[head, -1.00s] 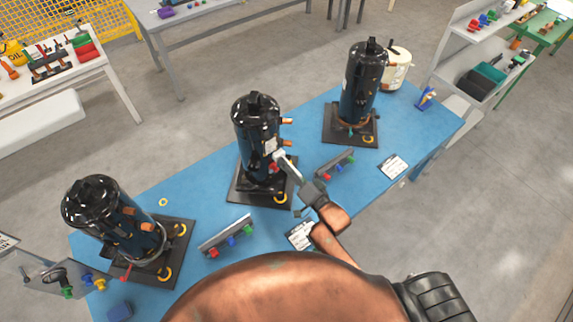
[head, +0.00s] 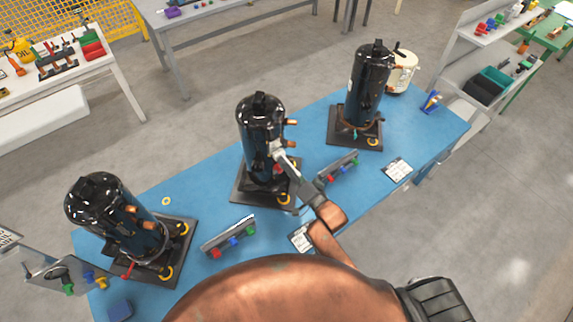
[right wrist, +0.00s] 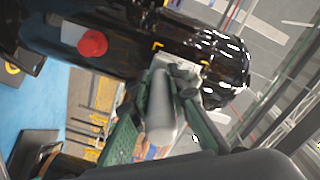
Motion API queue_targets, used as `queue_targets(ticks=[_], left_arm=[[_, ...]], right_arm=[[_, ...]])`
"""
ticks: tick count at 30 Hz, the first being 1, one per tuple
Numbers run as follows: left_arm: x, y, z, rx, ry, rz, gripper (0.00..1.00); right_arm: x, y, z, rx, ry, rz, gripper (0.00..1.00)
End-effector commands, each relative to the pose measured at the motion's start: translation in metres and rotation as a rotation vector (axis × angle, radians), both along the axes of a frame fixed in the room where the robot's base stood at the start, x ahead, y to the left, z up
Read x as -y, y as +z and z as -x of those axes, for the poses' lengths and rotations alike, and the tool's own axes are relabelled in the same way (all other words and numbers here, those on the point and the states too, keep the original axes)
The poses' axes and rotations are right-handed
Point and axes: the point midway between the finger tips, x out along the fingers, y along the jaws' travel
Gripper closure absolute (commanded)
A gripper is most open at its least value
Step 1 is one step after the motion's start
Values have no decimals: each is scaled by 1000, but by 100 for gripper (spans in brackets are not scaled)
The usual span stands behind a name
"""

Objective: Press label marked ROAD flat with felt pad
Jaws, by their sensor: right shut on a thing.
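The middle black compressor (head: 262,122) stands upright on a dark base on the blue table. My right gripper (head: 287,162) reaches its front side from the lower right. In the right wrist view its green fingers (right wrist: 160,120) are shut around a grey rounded piece (right wrist: 160,108), seemingly the felt pad's holder. Its far end is at or very near the black shell; contact is unclear. A pale label patch (right wrist: 72,34) shows on the shell beside a red plug (right wrist: 92,43). I cannot read ROAD on any label. My left gripper is not in view.
Black compressors stand at left (head: 108,210) and right (head: 370,82) on the blue table (head: 190,205). A white pot (head: 402,72) is at the far right end.

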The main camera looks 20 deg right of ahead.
Motion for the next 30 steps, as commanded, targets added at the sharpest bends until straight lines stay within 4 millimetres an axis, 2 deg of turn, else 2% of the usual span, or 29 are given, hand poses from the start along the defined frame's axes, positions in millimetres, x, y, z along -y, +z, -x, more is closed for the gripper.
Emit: queue_targets(ticks=[30], left_arm=[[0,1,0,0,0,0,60]], right_arm=[[-3,1,-9,1,0,0,100]])
